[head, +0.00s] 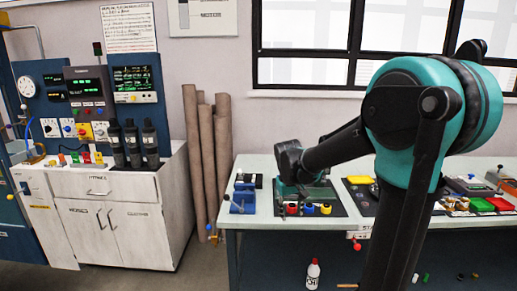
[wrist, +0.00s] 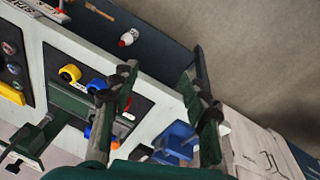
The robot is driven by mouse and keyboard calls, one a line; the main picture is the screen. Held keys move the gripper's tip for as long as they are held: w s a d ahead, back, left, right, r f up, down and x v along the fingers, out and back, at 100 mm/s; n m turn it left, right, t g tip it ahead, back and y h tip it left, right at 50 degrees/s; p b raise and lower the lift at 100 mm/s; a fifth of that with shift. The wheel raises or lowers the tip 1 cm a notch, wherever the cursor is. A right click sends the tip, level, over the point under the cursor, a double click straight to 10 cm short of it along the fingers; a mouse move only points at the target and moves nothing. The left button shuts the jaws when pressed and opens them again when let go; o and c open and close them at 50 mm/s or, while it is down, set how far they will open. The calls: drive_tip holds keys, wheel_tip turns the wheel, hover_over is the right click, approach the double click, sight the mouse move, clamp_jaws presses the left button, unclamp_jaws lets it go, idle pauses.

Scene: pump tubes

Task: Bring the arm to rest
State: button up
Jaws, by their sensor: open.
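My arm comes in from the right in the head view, its teal joint high and its dark forearm reaching left and down over the workbench (head: 262,163). The dark wrist end hangs above the bench's left part. My gripper (wrist: 160,75) shows in the wrist view with its two dark fingers spread apart and nothing between them. In the head view the fingers cannot be made out clearly. Below the gripper are a blue holder (wrist: 177,140), also in the head view (head: 243,201), and yellow and blue caps (wrist: 70,73) on a dark mat.
A white cabinet (head: 100,215) with gauges and dark bottles stands at the left. Brown tubes (head: 206,140) lean on the wall beside the bench. Coloured trays (head: 480,204) lie on the bench's right. A white bottle (head: 313,273) stands below the bench.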

drive_tip(key=s+d+f+m, duration=0.1)
drive_tip(key=s+d+f, duration=0.1)
drive_tip(key=s, duration=0.4)
drive_tip(key=s+d+f+m+t+y, duration=0.1)
drive_tip(key=s+d+f, duration=0.2)
drive_tip(key=s, duration=0.3)
drive_tip(key=s+d+f+m+t, duration=0.1)
drive_tip(key=s+d+f, duration=0.1)
drive_tip(key=s+f, duration=0.2)
drive_tip(key=s, duration=0.3)
drive_tip(key=shift+d+f, duration=0.2)
drive_tip(key=shift+f, duration=0.15)
